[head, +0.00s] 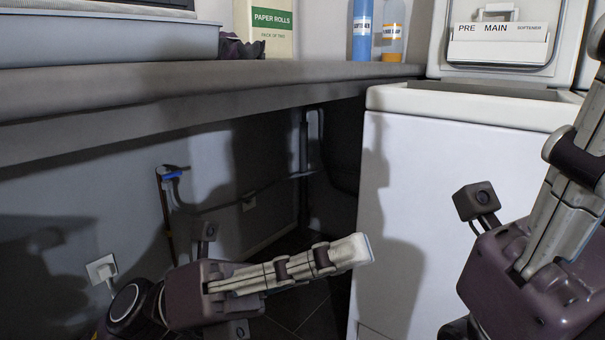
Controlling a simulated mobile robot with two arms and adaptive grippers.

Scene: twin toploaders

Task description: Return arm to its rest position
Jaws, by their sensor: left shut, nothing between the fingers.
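My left gripper (362,250) comes in from the lower left. Its fingers lie together, shut and empty, pointing right. The pale fingertips overlap the left edge of the white toploader (455,230) in the picture; I cannot tell whether they touch it. My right gripper (575,180) is at the right edge, in front of the toploader, with its fingers pointing up. Its fingertips are cut off by the frame edge, so its opening cannot be judged.
A grey counter (330,72) runs across the left and back. On it are a grey tub (100,42), a dark cloth (238,48), a paper rolls box (268,25) and two bottles. A tap (170,175) and a wall plug (102,268) sit below. The toploader's lid (500,45) is raised.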

